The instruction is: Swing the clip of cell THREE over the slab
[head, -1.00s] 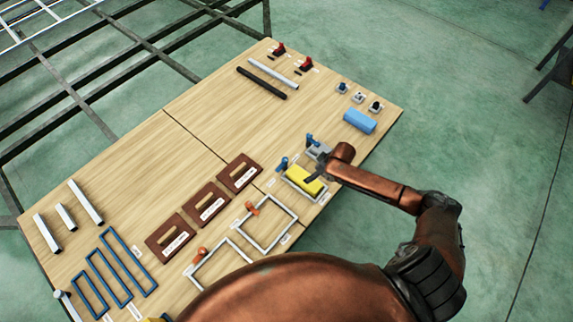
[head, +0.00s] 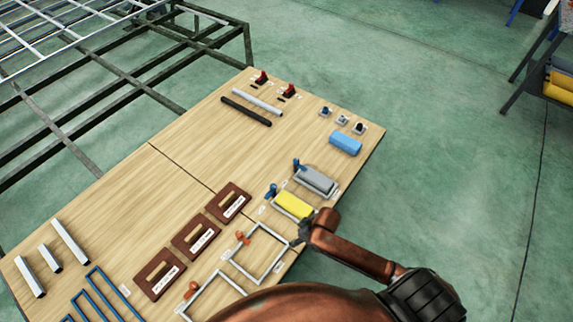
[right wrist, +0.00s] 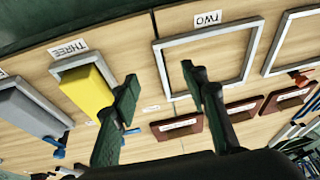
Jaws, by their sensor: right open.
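Cell THREE (right wrist: 75,66) is a pale frame beside its THREE label (right wrist: 68,48). A yellow slab (head: 293,206) lies in it; the slab also shows in the right wrist view (right wrist: 84,92). The blue clip of cell THREE (head: 271,190) is at the slab's upper-left end in the head view and looks beside the slab, not across it. In the wrist view, it is partly hidden behind a finger. My right gripper (head: 300,232) is open and empty, near the slab's lower end and cell TWO; its fingers (right wrist: 160,78) are apart. My left gripper is out of view.
Empty cell TWO (head: 262,254), with an orange clip (head: 242,238), lies next to it. A grey slab (head: 318,179) with another blue clip (head: 297,164) lies on the other side. The table's middle is clear.

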